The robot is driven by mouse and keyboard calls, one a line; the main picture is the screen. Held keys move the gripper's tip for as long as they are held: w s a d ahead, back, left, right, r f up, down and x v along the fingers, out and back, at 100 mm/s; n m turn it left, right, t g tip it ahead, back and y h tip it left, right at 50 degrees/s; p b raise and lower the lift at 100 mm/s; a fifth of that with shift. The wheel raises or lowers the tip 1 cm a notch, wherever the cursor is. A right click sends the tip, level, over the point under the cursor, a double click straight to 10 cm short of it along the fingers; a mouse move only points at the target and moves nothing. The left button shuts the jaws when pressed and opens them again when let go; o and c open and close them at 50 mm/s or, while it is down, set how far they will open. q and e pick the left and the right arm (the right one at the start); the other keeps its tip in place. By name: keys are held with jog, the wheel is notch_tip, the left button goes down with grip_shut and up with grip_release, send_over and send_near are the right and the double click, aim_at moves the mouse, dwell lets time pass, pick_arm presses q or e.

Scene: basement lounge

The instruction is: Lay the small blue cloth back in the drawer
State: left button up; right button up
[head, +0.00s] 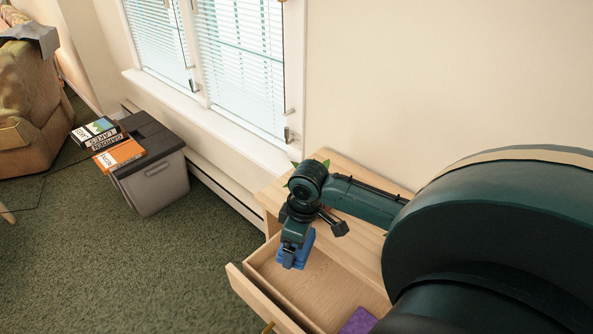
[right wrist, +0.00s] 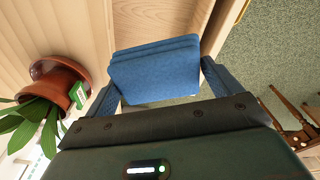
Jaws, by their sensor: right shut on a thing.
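The small blue cloth (head: 304,249) is folded and held in my right gripper (head: 296,258). In the right wrist view the cloth (right wrist: 155,70) sits between the two fingers of the gripper (right wrist: 160,85), which are shut on it. The wooden drawer (head: 317,285) is pulled open below, and the gripper with the cloth is over its back left part. I cannot tell the exact height of the cloth above the drawer floor. My left gripper is not in view.
A purple item (head: 358,321) lies in the drawer's near right part. A potted plant (right wrist: 57,85) stands on the wooden cabinet top (head: 340,170). A grey bin (head: 152,170) with books (head: 119,154) on its lid stands by the wall. Green carpet lies clear left of the drawer.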

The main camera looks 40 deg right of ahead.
notch_tip(320, 180, down, 12)
jog(key=shift+b, duration=0.5)
jog(key=shift+f, duration=0.6)
notch_tip(320, 180, down, 3)
jog(key=shift+f+b, duration=0.15)
jog(key=shift+b, duration=0.15)
jog(key=o, duration=0.7)
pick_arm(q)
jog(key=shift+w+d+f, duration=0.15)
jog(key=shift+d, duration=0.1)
pick_arm(e)
jog(key=shift+r, duration=0.35)
jog(key=r, duration=0.3)
jog(key=s+r+p, duration=0.1)
jog(key=r, duration=0.7)
jog(key=shift+s+d+r+p, duration=0.15)
jog(key=shift+d+p, duration=0.15)
jog(key=shift+d, duration=0.05)
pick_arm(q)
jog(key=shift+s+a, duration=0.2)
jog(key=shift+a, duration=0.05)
